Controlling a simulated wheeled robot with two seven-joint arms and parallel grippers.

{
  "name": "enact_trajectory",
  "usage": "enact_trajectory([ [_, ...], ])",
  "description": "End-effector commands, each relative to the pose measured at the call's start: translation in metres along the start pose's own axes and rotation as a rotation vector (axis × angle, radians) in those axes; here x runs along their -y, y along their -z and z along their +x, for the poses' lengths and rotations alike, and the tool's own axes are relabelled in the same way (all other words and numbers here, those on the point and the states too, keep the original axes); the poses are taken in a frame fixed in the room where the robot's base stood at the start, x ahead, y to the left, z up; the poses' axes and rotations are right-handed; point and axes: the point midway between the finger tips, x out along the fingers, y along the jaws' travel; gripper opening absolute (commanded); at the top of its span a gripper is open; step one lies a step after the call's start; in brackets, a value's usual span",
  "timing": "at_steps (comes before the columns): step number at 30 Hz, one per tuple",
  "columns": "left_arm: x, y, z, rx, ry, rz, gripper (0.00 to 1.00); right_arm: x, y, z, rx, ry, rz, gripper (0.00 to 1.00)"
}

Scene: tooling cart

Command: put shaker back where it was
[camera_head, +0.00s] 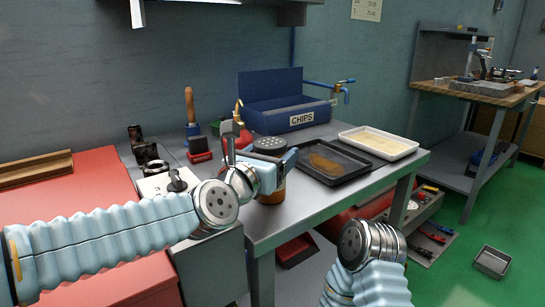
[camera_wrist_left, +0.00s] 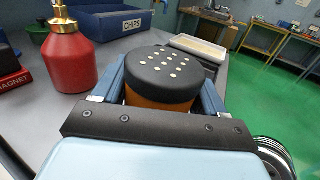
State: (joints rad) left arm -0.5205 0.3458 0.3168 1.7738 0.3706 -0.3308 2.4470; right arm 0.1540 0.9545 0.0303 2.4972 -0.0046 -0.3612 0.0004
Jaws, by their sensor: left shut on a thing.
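The shaker (camera_head: 270,145) has a dark perforated lid and an orange-brown body. In the left wrist view the shaker (camera_wrist_left: 163,75) stands upright between the two fingers. My left gripper (camera_head: 284,172) is shut on it at the front edge of the grey bench (camera_head: 310,215). The gripper hides part of the body, and I cannot tell whether its base touches the bench. The black tray (camera_head: 365,172) beside it holds a patch of brown powder (camera_head: 325,163). My right arm shows at the bottom right, but its fingers are not visible.
A white tray (camera_head: 378,143) lies right of the black tray. Behind stands the blue CHIPS bin (camera_head: 270,100). A red bottle (camera_wrist_left: 70,52) stands left of the shaker, near a MAGNET block (camera_wrist_left: 12,80). The bench is bare in front of the black tray.

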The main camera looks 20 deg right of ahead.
Motion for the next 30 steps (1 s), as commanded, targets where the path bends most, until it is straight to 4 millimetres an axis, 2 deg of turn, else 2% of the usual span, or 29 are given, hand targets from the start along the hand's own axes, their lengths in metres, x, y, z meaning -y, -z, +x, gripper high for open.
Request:
enact_trajectory([
  [8, 0.000, 0.002, 0.000, 0.003, -0.001, 0.000, 0.29, -0.002, 0.000, 0.004, 0.000, 0.000, 0.000, 0.43],
  [9, 0.000, 0.001, 0.000, 0.001, -0.001, 0.000, 0.75, -0.001, 0.000, 0.003, 0.000, 0.000, 0.000, 0.43],
  [14, 0.000, 0.001, 0.000, 0.001, -0.001, 0.000, 0.97, -0.001, 0.000, 0.002, -0.001, 0.000, 0.000, 0.43],
  [24, 0.000, -0.004, 0.000, 0.000, 0.000, 0.001, 0.97, 0.001, 0.000, -0.003, 0.000, 0.000, 0.000, 0.43],
  [26, -0.001, 0.000, -0.008, 0.002, -0.001, 0.001, 0.97, -0.002, 0.000, 0.004, -0.001, 0.000, 0.000, 0.43],
  [30, -0.001, 0.002, -0.037, 0.004, -0.003, 0.001, 0.97, -0.007, 0.000, 0.016, -0.001, -0.001, 0.002, 0.43],
])
